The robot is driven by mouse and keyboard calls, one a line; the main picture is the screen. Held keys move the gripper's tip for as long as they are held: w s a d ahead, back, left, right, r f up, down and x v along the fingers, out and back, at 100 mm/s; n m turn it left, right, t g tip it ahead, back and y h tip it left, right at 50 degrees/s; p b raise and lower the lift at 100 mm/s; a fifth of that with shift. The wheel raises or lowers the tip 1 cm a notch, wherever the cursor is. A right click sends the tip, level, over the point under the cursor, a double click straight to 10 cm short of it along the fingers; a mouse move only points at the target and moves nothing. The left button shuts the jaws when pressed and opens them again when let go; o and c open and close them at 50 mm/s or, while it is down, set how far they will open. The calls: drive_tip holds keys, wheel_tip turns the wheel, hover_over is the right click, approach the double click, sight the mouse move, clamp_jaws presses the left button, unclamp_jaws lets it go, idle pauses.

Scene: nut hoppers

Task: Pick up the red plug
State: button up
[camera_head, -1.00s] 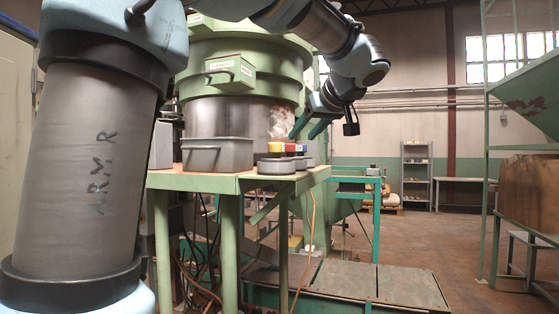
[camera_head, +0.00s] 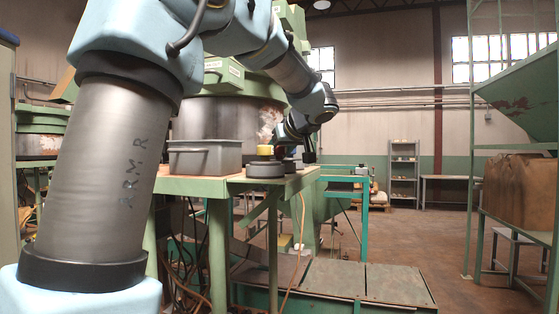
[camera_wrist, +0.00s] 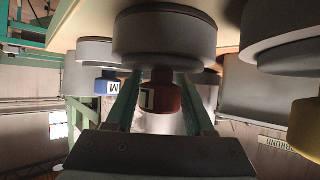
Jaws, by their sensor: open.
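The red plug (camera_wrist: 165,97), with a white label marked with a letter, stands on a round grey base (camera_wrist: 165,45) in the upside-down wrist view. My gripper (camera_wrist: 159,84) is open, its two green fingers on either side of the red plug. Whether they touch it I cannot tell. A blue plug (camera_wrist: 106,84) on its own base is to the left, and a yellow plug (camera_wrist: 304,128) is at the right edge. In the head view the yellow plug (camera_head: 265,150) shows on its base, while my arm's end covers the red plug.
The bases stand on a green-framed table (camera_head: 215,186). A grey lidded box (camera_head: 205,157) stands to the left, and a large green hopper (camera_head: 225,118) rises behind.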

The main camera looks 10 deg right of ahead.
drive_tip(key=shift+c, duration=0.2)
clamp_jaws()
idle(0.4)
